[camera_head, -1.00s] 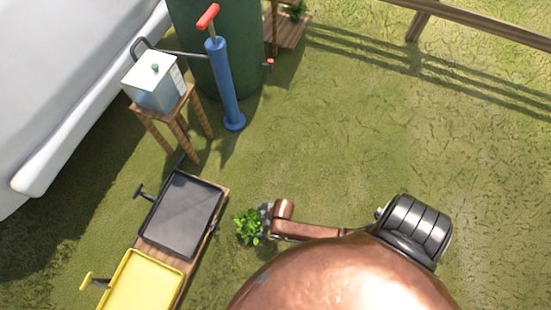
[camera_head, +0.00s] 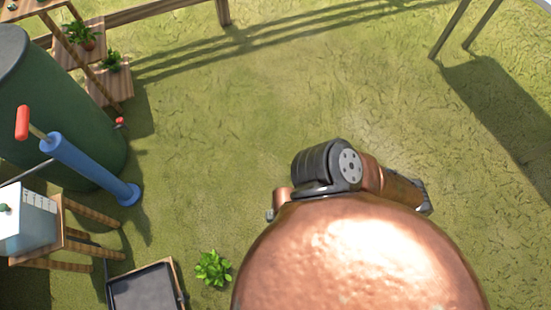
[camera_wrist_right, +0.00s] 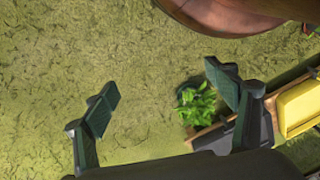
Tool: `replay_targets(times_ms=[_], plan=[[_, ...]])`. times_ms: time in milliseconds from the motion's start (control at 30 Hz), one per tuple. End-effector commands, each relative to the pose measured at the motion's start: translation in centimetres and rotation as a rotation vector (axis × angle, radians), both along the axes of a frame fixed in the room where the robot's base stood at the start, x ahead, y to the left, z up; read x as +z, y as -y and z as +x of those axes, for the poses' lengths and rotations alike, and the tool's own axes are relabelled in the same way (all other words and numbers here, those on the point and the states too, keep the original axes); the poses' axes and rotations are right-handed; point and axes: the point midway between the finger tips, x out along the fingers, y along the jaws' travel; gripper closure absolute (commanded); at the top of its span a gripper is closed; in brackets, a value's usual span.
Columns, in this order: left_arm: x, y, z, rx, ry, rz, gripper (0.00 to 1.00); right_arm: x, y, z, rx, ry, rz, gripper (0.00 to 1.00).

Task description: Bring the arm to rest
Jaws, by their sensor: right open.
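My right gripper (camera_wrist_right: 163,95) shows in the right wrist view with its two dark fingers spread wide apart and nothing between the tips. A leafy green plant (camera_wrist_right: 197,103) lies beyond the fingers, close to the right finger in that picture, which partly overlaps its surroundings. In the head view the plant (camera_head: 212,268) stands low beside the dark tray; its base is hidden by leaves. My copper-coloured arm fills the lower middle of the head view, and the right gripper's fingers cannot be made out there. My left gripper is in neither view.
A dark tray (camera_head: 142,290) is at the bottom left. A yellow tray (camera_wrist_right: 301,106) shows in the wrist view. A blue pump (camera_head: 92,167), a green barrel (camera_head: 45,120) and a white box (camera_head: 25,225) on a stool stand left. The grass in the middle is clear.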

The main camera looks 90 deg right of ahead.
Motion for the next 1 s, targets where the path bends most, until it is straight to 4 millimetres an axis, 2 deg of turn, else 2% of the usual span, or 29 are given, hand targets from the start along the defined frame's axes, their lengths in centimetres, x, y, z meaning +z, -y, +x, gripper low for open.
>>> replay_targets(times_ms=[567, 667, 767, 1000], plan=[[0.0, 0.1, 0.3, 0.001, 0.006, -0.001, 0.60, 0.0, 0.0, 0.0, -0.001, 0.000, 0.000, 0.21], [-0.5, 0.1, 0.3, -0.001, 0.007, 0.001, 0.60, -0.4, 0.0, 0.0, 0.000, 0.003, -0.002, 0.21], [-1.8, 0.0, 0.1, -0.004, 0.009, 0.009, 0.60, -1.8, 0.1, -0.1, 0.004, 0.006, -0.009, 0.21], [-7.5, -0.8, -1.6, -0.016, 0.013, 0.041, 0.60, -7.5, 0.9, -1.8, 0.015, 0.010, -0.042, 0.21]])
